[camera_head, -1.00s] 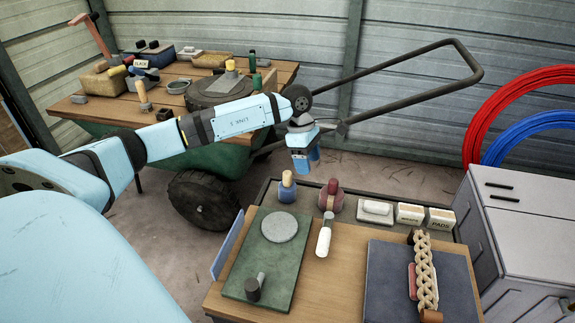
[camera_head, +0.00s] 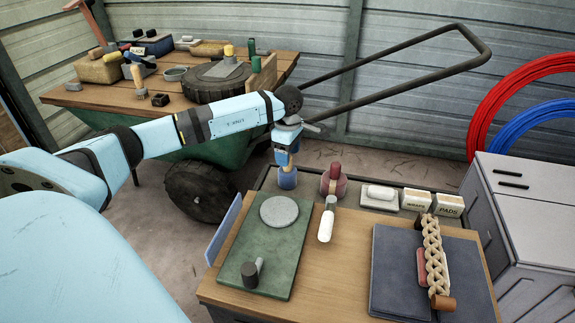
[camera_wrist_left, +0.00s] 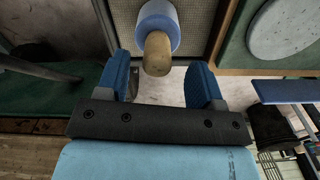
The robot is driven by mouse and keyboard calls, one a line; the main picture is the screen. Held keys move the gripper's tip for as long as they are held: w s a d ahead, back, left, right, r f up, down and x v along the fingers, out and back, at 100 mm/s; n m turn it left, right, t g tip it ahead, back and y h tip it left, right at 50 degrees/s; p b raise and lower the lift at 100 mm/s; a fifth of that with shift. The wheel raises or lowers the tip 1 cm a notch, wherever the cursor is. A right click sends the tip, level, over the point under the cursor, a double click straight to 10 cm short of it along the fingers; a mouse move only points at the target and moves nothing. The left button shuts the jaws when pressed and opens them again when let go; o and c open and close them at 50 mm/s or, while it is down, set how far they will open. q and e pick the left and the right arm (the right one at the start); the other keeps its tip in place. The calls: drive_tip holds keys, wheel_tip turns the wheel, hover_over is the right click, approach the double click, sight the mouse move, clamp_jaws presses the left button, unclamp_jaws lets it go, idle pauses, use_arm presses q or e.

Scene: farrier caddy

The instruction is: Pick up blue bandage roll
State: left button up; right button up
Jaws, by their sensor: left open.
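The blue bandage roll (camera_head: 287,179) stands on the tray strip at the back left of the wooden work table, with a wooden peg rising from its middle. My left gripper (camera_head: 287,153) hangs just above it, pointing down, and hides much of the peg. In the left wrist view the blue roll (camera_wrist_left: 172,14) and its wooden peg (camera_wrist_left: 157,55) show ahead of the open blue fingers (camera_wrist_left: 160,78). The peg end lies between the fingers' lines, nearer the left finger. Nothing is held. My right gripper is out of view.
A dark red roll (camera_head: 334,181) stands close to the right of the blue one. A white block (camera_head: 379,196) and labelled boxes (camera_head: 416,200) follow along the tray. A green board (camera_head: 268,245) lies in front. A loaded wheelbarrow (camera_head: 230,140) stands behind.

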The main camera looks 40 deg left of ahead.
sight(288, 171)
use_arm(q)
drive_tip(key=f+b, duration=0.1)
drive_tip(key=f, duration=0.3)
drive_tip(key=shift+a+f+b, duration=0.15)
drive_tip(key=shift+a+b, duration=0.05)
drive_tip(key=shift+b, duration=0.2)
drive_tip(key=shift+w, duration=0.1)
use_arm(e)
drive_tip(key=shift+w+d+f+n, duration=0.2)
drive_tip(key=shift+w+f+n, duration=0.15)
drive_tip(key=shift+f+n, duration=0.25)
use_arm(q)
drive_tip(key=shift+c, duration=0.2)
clamp_jaws()
